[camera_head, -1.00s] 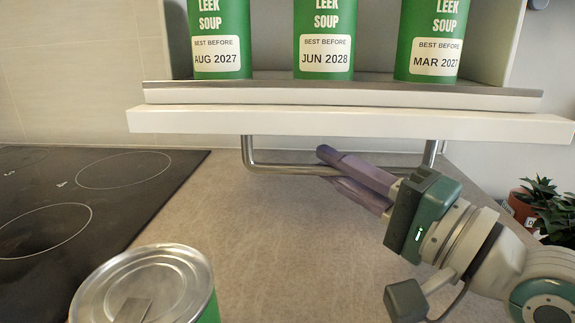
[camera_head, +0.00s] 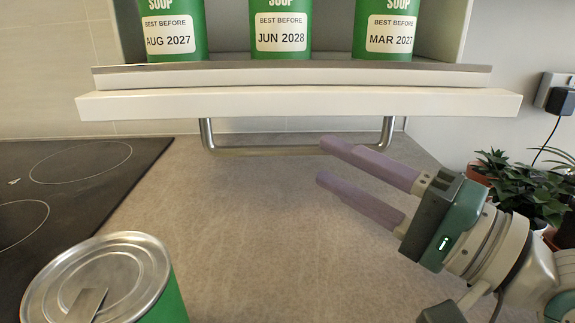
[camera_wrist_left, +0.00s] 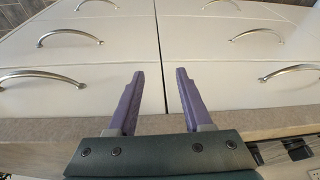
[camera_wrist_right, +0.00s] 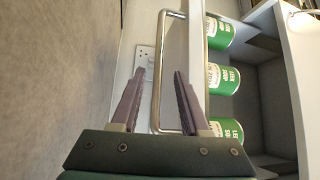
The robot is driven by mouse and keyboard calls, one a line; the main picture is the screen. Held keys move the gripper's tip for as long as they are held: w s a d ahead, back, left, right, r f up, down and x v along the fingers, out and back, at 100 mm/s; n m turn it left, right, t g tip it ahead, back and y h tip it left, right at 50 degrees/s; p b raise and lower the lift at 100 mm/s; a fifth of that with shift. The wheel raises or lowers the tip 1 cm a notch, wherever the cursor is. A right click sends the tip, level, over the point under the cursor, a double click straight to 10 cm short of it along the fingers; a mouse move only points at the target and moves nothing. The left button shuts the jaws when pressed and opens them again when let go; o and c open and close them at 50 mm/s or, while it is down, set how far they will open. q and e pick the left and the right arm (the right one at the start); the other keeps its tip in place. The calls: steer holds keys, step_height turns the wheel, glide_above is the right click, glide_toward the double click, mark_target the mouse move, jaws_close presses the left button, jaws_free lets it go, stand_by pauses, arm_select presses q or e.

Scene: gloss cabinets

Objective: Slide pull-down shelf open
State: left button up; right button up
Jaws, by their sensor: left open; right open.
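The pull-down shelf (camera_head: 300,104) shows as a white board with a grey lip at the top of the head view. A metal bar handle (camera_head: 262,151) hangs below it and also shows in the right wrist view (camera_wrist_right: 158,45). My right gripper (camera_head: 322,160) is open at the right part of the handle, its upper finger overlapping the bar. In the right wrist view the bar appears between the spread fingertips; whether it touches them I cannot tell. My left gripper (camera_wrist_left: 160,74) is open and empty, seen only in its wrist view.
Green soup cans (camera_head: 281,35) stand on the shelf. Another can (camera_head: 105,275) stands at the front left, near the black cooktop (camera_head: 80,185). Potted plants (camera_head: 525,190) stand at the right. The left wrist view shows drawers (camera_wrist_left: 90,65) with handles. The middle counter is clear.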

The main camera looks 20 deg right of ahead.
steer(key=shift+v, duration=1.95)
